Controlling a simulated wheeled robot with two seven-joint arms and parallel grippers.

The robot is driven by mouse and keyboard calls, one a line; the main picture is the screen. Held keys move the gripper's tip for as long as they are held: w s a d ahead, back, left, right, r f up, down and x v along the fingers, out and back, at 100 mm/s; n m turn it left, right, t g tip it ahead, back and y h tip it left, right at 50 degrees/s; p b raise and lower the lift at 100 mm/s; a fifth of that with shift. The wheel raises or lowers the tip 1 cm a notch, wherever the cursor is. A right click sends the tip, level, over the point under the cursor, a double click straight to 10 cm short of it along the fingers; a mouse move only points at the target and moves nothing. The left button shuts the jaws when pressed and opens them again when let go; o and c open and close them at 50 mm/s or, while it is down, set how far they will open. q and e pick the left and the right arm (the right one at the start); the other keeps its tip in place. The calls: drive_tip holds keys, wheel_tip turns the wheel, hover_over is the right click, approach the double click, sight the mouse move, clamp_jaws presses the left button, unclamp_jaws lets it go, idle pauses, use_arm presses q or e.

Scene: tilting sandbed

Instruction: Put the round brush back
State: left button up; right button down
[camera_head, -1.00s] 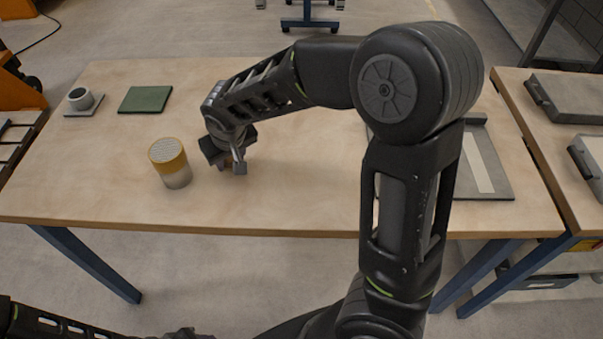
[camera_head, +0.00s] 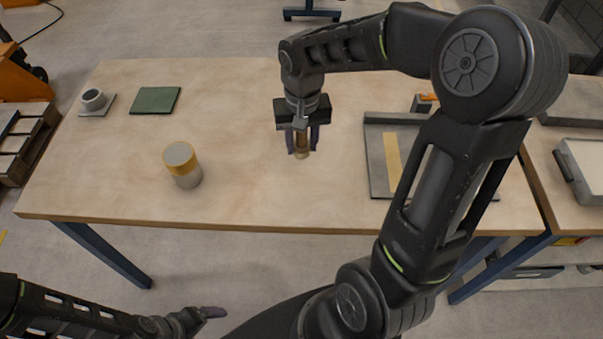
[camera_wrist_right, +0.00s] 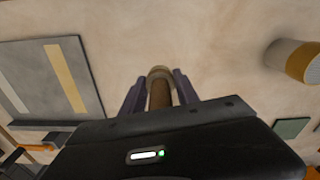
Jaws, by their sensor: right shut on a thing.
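My right gripper (camera_head: 302,146) is shut on the round brush (camera_head: 301,141), which hangs down between the purple-grey fingers above the middle of the table. In the right wrist view the brush (camera_wrist_right: 159,88) shows a brown shaft and a pale round end, held between the fingers (camera_wrist_right: 159,92). The gripper hides its upper part. I cannot tell a brush holder for certain. A small grey cup (camera_head: 93,99) sits on a plate at the far left. My left gripper (camera_head: 208,313) is low at the front, off the table, seen edge-on.
A grey cylinder with a yellow band (camera_head: 183,165) stands left of my right gripper. A green mat (camera_head: 152,99) lies behind it. A grey board (camera_head: 377,165) with a yellow strip lies at the right, partly behind my arm. Bare wooden table (camera_head: 240,180) lies between.

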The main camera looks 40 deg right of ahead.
hover_over(301, 178)
drive_tip(key=shift+f+p, duration=0.35)
drive_tip(key=shift+f, duration=2.8)
drive_tip(key=shift+f, duration=1.9)
drive_tip(key=shift+f, duration=0.25)
drive_tip(key=c, duration=0.9)
unclamp_jaws()
drive_tip(key=shift+r, duration=0.15)
drive_tip(key=shift+r, duration=0.1)
